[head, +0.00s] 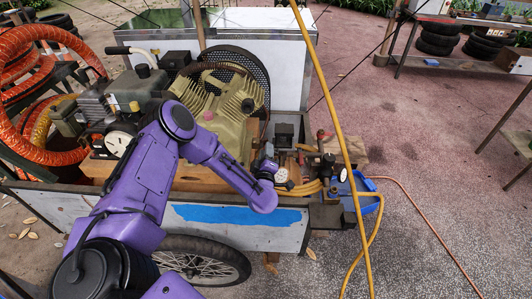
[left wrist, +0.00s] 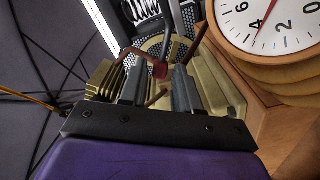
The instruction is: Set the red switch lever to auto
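In the left wrist view a small red piece (left wrist: 160,70) sits at the end of a grey rod, between the two grey fingers of my left gripper (left wrist: 160,88). The fingers stand apart, with a gap showing on both sides of the red piece. In the head view my left gripper (head: 268,160) points away from me, beside a white pressure gauge (head: 281,175). The gauge also shows close by at the upper right of the left wrist view (left wrist: 265,22). I cannot make out the lever's marked position. My right gripper is out of view.
The finned compressor head (head: 222,108) stands just left of the gripper, with a black mesh guard (head: 240,65) behind. A red knob (head: 321,134) and valve fittings are to the right. A yellow hose (head: 335,100) crosses in front of them. Orange coiled hose (head: 40,90) is at left.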

